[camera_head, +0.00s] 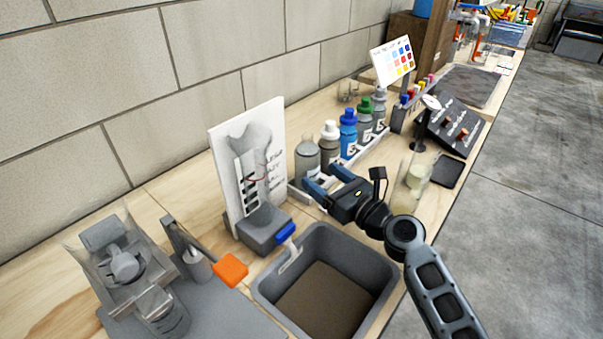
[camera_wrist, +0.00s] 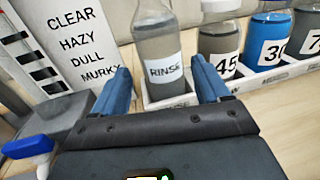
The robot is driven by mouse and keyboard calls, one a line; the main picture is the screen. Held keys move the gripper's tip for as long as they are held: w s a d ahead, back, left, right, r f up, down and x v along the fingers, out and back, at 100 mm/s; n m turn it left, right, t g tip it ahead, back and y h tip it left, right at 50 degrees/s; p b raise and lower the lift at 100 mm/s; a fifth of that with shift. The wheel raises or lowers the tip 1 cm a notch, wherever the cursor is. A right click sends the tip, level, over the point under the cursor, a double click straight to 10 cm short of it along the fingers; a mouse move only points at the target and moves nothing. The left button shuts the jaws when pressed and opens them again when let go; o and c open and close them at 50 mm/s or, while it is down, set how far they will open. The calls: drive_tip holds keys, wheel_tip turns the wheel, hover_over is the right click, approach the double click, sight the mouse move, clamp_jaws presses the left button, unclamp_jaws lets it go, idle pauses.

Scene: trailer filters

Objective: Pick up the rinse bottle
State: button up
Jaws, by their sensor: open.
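The rinse bottle (camera_wrist: 160,48) is a clear bottle of greyish liquid with a white RINSE label, upright in the wrist view. It stands at the left end of a white rack (camera_wrist: 255,82). In the head view the rinse bottle (camera_head: 307,158) is the leftmost of the row, beside the sign board. My gripper (camera_head: 325,178) is open, with blue fingers. In the wrist view my gripper (camera_wrist: 163,85) has one finger on each side of the lower bottle in the picture. I cannot tell if the fingers touch it.
Bottles labelled 45 (camera_wrist: 219,40) and 30 (camera_wrist: 266,42) stand close on the right. A sign board (camera_head: 250,160) with a grey base stands on the left. A grey tub (camera_head: 262,290) is in front, and a clear beaker (camera_head: 418,170) stands to the right.

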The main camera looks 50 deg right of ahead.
sight(303, 162)
drive_tip(key=shift+w+f, duration=0.3)
drive_tip(key=shift+f, duration=0.05)
drive_tip(key=shift+w+d+r+p, duration=0.15)
drive_tip(key=shift+w+d, duration=0.1)
drive_tip(key=shift+w, duration=1)
drive_tip(key=shift+w+d+r+p, duration=0.1)
drive_tip(key=shift+w+d+p, duration=0.1)
drive_tip(key=shift+w, duration=1.1)
drive_tip(key=shift+w+d+r+p, duration=0.1)
drive_tip(key=shift+w+d, duration=0.15)
drive_tip(key=shift+w, duration=1)
drive_tip(key=shift+c, duration=0.3)
drive_tip(key=c, duration=0.9)
